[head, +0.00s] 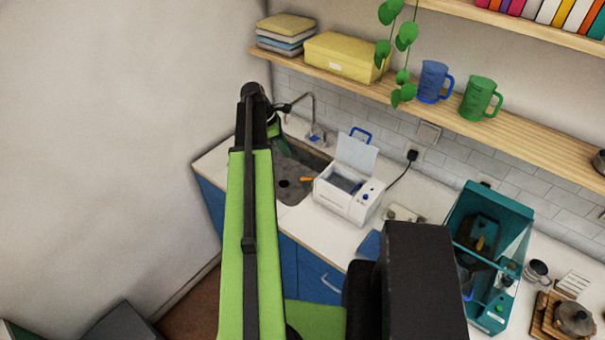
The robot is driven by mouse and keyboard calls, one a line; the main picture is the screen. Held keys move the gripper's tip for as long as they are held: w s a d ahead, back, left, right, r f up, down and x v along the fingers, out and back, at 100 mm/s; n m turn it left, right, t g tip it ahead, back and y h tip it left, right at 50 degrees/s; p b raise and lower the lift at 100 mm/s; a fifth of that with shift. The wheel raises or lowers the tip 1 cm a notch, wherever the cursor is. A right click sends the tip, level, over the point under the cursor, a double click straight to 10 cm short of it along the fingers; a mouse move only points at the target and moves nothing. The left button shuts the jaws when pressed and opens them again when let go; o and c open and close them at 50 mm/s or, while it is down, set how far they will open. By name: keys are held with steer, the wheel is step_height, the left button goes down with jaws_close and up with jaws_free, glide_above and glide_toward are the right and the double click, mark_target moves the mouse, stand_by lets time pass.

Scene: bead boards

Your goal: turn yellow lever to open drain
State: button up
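A white machine (345,196) with a raised, see-through lid (357,155) stands on the counter, right of the sink. A small orange-yellow lever (307,179) sticks out from its left side, over the sink's edge. The sink basin (299,160) is grey, with a dark round drain hole (284,183). My green arm rises through the middle of the view and bends down behind itself near the sink. My gripper is not visible; the arm hides that area. Whether anything touches the lever's far side cannot be told.
A faucet (312,108) arches over the sink. A black cord runs from the machine to a wall plug (412,155). A teal open box (486,240) stands farther right. A wooden shelf (540,146) with mugs, a yellow box and a hanging plant is above.

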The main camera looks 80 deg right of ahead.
mark_target(305, 178)
steer(key=b+x, duration=1.4)
steer(key=x, duration=0.2)
steer(key=shift+f, duration=0.3)
steer(key=shift+r, duration=0.15)
jaws_close()
